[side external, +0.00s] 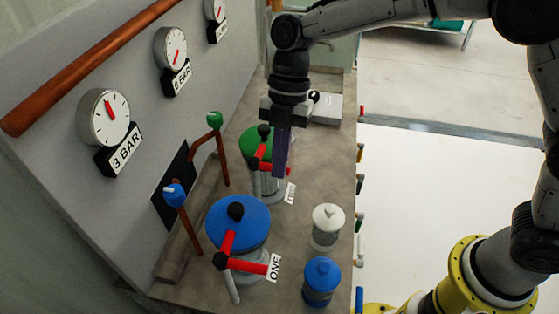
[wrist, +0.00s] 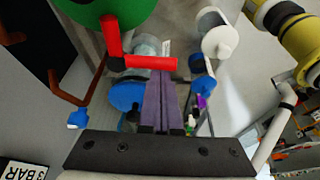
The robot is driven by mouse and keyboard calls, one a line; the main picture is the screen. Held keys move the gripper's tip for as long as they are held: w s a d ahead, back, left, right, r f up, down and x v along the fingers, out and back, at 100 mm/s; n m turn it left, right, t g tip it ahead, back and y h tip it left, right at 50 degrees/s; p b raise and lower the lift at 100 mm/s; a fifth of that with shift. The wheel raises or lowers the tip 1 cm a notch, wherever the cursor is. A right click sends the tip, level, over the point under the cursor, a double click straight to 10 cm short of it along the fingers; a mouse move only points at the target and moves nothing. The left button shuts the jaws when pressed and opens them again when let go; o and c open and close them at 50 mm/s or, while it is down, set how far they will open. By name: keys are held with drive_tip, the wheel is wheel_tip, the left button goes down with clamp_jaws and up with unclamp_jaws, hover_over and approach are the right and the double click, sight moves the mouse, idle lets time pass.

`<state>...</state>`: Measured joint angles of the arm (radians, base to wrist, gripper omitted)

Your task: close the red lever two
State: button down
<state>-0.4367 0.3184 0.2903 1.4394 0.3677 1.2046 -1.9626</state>
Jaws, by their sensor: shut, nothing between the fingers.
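The red lever two (side external: 262,166) is on the green-topped pump (side external: 256,140), above a partly hidden white label (side external: 291,193). In the wrist view the lever (wrist: 148,62) is L-shaped: one arm runs up beside the green lid (wrist: 90,8), the other points right. My gripper (side external: 280,174) has long purple fingers pointing down, close together and empty, right beside the lever in the side view. In the wrist view my fingertips (wrist: 162,78) are at the lever's right-pointing arm. I cannot tell whether they touch it. The fingers and hand hide part of the pump.
The blue-topped pump (side external: 238,221) labelled ONE, with its own red lever (side external: 244,265), stands nearer the camera. A white-capped jar (side external: 328,226) and a blue-capped jar (side external: 321,279) stand to the right. Copper pipes with green and blue knobs and a gauge panel (side external: 80,163) are left.

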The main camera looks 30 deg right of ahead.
drive_tip(key=s+a, duration=0.3)
drive_tip(key=a+v, duration=0.1)
drive_tip(key=v, duration=1)
wheel_tip(320, 180, down, 10)
drive_tip(key=shift+w, duration=0.25)
drive_tip(key=shift+d, duration=0.15)
drive_tip(key=shift+w+d+f, duration=0.15)
drive_tip(key=shift+w+d, duration=0.3)
drive_tip(key=shift+d, duration=0.15)
